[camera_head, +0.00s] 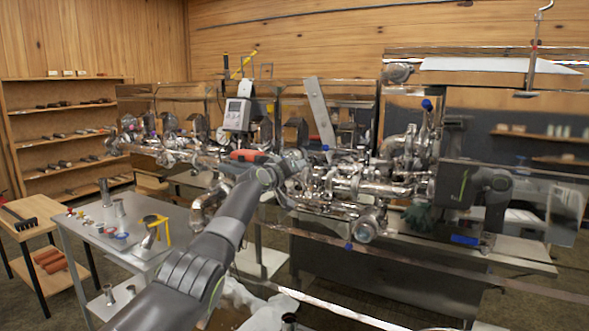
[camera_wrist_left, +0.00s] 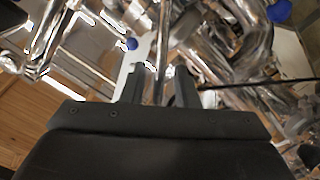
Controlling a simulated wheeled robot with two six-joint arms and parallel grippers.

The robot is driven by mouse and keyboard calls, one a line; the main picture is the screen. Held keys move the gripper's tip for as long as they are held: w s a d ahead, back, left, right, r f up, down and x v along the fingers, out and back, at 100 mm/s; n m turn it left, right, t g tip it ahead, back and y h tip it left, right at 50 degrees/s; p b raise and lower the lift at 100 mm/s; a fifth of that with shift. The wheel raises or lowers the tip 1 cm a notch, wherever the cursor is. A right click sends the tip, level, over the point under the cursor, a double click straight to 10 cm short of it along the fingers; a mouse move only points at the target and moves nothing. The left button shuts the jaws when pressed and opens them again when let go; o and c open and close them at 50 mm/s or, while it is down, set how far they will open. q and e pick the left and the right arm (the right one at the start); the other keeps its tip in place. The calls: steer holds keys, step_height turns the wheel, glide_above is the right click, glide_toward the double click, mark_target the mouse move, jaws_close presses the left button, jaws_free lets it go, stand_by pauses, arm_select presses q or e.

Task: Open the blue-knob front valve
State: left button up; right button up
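My left arm reaches in from the lower left, and its gripper (camera_head: 291,163) is among the shiny pipes of the evaporator. In the left wrist view its two dark fingers (camera_wrist_left: 160,87) stand apart, with a thin metal bar showing in the gap and no clear contact. Blue knobs show at the top right (camera_head: 427,105), on the front pipework (camera_head: 348,246) and just beyond my left gripper (camera_head: 325,148). I cannot tell which is the front valve. My right arm is at the right; its fingertips do not show.
Dense pipework (camera_head: 345,185) surrounds my left gripper. A metal table (camera_head: 125,233) with small parts and a yellow stand (camera_head: 158,228) stands at the left. A wooden table (camera_head: 35,208) and shelves (camera_head: 60,130) are farther left. A dark green item (camera_head: 418,215) hangs near my right arm.

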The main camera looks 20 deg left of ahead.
arm_select(q)
steer(key=shift+s+r, duration=0.1)
stand_by(0.3)
steer(key=f+b+v, duration=0.1)
steer(key=b+v, duration=0.2)
steer(key=v, duration=1.4)
steer(key=shift+r, duration=0.45)
steer(key=shift+s, duration=0.1)
